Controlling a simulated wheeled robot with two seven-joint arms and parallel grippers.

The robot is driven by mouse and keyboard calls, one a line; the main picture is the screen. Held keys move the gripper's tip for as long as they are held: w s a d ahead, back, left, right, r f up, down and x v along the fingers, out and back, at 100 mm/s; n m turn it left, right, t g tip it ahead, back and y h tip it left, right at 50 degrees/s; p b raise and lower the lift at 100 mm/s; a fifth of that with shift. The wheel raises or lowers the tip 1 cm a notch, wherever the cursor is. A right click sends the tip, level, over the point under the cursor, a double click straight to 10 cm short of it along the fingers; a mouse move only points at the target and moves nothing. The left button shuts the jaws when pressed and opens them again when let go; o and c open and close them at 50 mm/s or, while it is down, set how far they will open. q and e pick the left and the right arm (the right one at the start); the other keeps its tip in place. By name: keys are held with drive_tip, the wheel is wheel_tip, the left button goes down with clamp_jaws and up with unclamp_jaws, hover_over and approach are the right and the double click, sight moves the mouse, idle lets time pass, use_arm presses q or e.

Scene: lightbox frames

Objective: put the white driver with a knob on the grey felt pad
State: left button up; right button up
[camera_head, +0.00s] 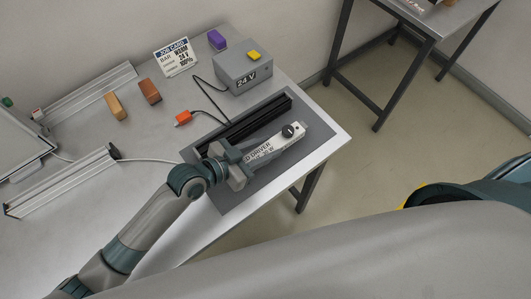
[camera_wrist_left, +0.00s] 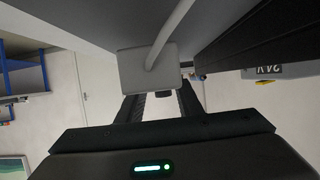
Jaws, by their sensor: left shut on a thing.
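In the left wrist view, the driver's end face (camera_wrist_left: 135,65) with a pale cable shows beyond my fingers (camera_wrist_left: 161,104). My right gripper is not in view.
A black ribbed bar (camera_head: 250,117) lies on the pad, left of the driver. A grey 24 V box (camera_head: 240,70), an orange connector (camera_head: 183,118), two brown blocks (camera_head: 149,92) and a job card (camera_head: 175,57) stand farther back. The table edge is close on the right.

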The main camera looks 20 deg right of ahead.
use_arm(q)
wheel_tip(320, 180, down, 2)
drive_tip(key=shift+f+b, duration=0.15)
drive_tip(key=shift+b, duration=0.55)
drive_tip(key=shift+f, duration=0.1)
drive_tip(key=o, duration=1.2)
